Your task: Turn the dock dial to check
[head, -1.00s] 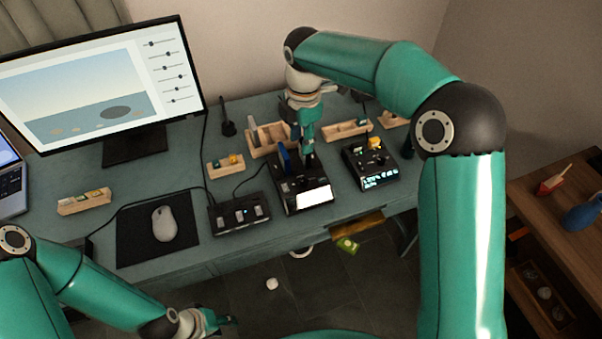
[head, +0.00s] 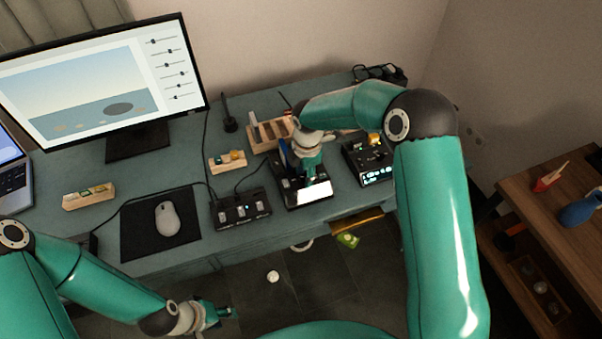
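A black dock box (head: 290,198) with a lit white screen (head: 313,192) stands near the front edge of the desk. A blue upright piece (head: 283,153) shows at its back left. My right gripper (head: 314,178) points down over the dock, just behind the screen. It covers that part of the dock, so I cannot make out the dial or whether the fingers touch it. The right finger opening is too small and hidden to tell. My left gripper (head: 228,312) is low at the front, away from the desk, with its fingers too small to judge.
A black switch box (head: 240,209) is left of the dock, and another device with a lit display (head: 377,180) is right of it. A mouse (head: 167,218), wooden trays (head: 228,163) and a monitor (head: 100,90) are also on the desk (head: 190,165). My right arm hides the desk's right side.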

